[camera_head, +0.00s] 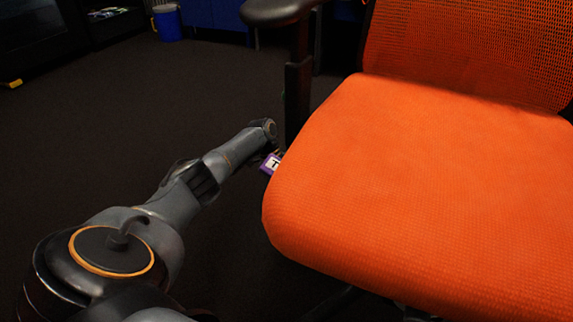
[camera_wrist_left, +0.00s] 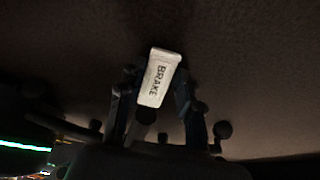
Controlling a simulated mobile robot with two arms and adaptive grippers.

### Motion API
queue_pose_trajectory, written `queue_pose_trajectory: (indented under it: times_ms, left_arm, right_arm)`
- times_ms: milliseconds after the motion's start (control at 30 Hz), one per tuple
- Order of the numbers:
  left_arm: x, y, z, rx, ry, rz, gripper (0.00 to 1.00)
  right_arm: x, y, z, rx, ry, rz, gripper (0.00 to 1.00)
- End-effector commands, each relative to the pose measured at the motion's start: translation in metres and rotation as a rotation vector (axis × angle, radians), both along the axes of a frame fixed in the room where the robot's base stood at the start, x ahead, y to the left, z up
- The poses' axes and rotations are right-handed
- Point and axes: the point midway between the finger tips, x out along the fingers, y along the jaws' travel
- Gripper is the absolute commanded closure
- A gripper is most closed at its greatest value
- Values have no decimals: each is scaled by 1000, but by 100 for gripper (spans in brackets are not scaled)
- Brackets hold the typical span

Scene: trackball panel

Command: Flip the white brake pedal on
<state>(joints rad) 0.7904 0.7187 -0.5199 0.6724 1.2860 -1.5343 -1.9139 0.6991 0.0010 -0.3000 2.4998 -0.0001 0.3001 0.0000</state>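The white brake pedal (camera_wrist_left: 160,77), with BRAKE lettered in dark print, shows in the left wrist view. It appears tilted there, between the dark fingers of my left gripper (camera_wrist_left: 157,88). The fingers stand apart on either side of it; I cannot tell whether either one touches it. In the head view my left arm reaches in beside the orange chair, and its gripper end is hidden behind the seat. The pedal is not visible in the head view. My right gripper is in neither view.
The orange office chair (camera_head: 420,180) fills the right of the head view, with its black armrest (camera_head: 280,10) close to my left arm. Dark carpet (camera_head: 90,130) is open at the left. A blue bin (camera_head: 167,24) stands far back.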

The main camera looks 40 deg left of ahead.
Motion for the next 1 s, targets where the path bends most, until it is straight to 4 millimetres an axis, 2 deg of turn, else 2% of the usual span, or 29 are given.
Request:
queue_pose_trajectory:
  times_ms: [33,67,467,567,800,1000]
  left_arm:
    - [0,0,0,0,0,1,51]
    - [0,0,0,0,0,1,45]
    - [0,3,6,1,0,1,45]
    - [1,9,18,1,-3,1,45]
    - [1,31,65,2,-2,2,45]
    - [1,44,96,1,0,1,45]
  right_arm:
    - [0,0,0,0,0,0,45]
    - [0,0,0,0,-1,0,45]
    - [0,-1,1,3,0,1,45]
    - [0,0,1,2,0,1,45]
    - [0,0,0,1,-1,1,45]
    - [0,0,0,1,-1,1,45]
